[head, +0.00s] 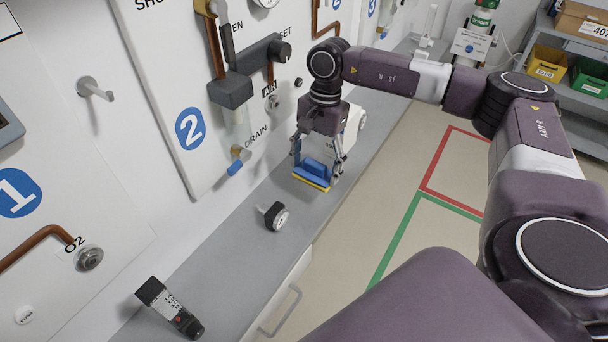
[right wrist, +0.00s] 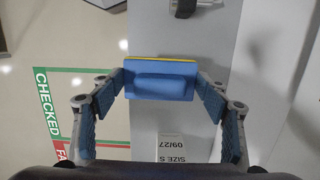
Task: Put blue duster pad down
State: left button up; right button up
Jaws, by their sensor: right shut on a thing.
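The blue duster pad (head: 314,174) has a blue back with a raised handle block and a yellow edge. My right gripper (head: 319,165) is shut on it, with one finger at each side. My left gripper is not in view.
A white object (head: 354,122) stands just behind the gripper. Wall panels carry pipes and a drain valve (head: 238,160). Bare counter lies between pad and gauge.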

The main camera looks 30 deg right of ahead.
aim_at(304, 166)
jog(key=w, duration=0.1)
jog(key=w+a, duration=0.1)
jog(key=shift+w+a+f+p, duration=0.15)
jog(key=shift+w+p, duration=0.15)
jog(key=shift+w, duration=0.1)
jog(key=shift+f, duration=0.6)
jog(key=f+p, duration=0.1)
jog(key=f, duration=0.3)
jog(key=shift+s+p, duration=0.2)
jog(key=shift+p, duration=0.1)
jog(key=shift+w+f+p, duration=0.25)
jog(key=shift+f+p, duration=0.1)
jog(key=shift+f, duration=0.45)
jog(key=shift+f, duration=0.15)
jog(key=o, duration=1)
